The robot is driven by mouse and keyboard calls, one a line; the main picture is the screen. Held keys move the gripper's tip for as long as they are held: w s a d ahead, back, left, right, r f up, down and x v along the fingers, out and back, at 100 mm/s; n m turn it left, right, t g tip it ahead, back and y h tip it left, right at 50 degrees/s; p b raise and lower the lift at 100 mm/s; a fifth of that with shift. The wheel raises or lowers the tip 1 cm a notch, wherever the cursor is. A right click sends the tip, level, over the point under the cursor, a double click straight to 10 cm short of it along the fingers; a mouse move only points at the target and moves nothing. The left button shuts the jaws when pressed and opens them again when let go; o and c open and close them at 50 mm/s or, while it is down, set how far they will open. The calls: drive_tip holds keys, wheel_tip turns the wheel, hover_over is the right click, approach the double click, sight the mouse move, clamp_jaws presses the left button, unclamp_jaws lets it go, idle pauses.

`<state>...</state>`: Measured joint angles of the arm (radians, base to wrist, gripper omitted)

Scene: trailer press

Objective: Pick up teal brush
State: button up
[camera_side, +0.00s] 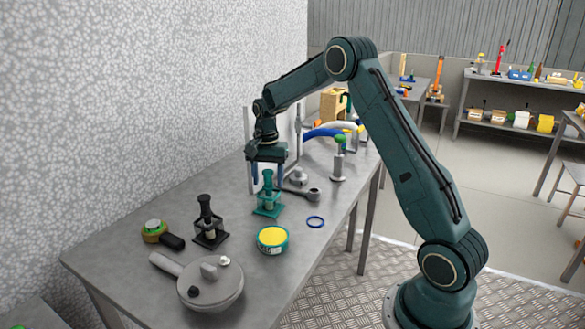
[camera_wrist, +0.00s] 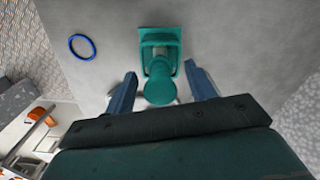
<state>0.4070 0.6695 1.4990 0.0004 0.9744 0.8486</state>
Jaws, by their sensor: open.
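The teal brush (camera_side: 268,203) stands upright on the grey bench, with a square frame at its base and a round-topped handle. In the wrist view the teal brush (camera_wrist: 159,89) is seen from above, its round top near the fingers and its square base farther out. My gripper (camera_side: 267,180) points down over it, its two blue fingers apart. In the wrist view my gripper (camera_wrist: 160,70) has one finger on each side of the handle, with gaps visible. The handle's top lies between the fingers, and I see no clear contact.
A similar black piece (camera_side: 209,230) stands to the left. A yellow-topped tin (camera_side: 272,239) and a blue ring (camera_side: 316,222) lie in front. A grey metal part (camera_side: 303,190) lies close behind. A grey round pan-like piece (camera_side: 212,292) is at the near end. A wall borders the bench.

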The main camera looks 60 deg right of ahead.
drive_tip(key=shift+f, duration=0.25)
drive_tip(key=shift+c, duration=0.2)
drive_tip(key=c, duration=1)
drive_tip(key=shift+r, duration=0.1)
wheel_tip(320, 180, up, 20)
drive_tip(key=shift+f, duration=0.1)
idle(0.7)
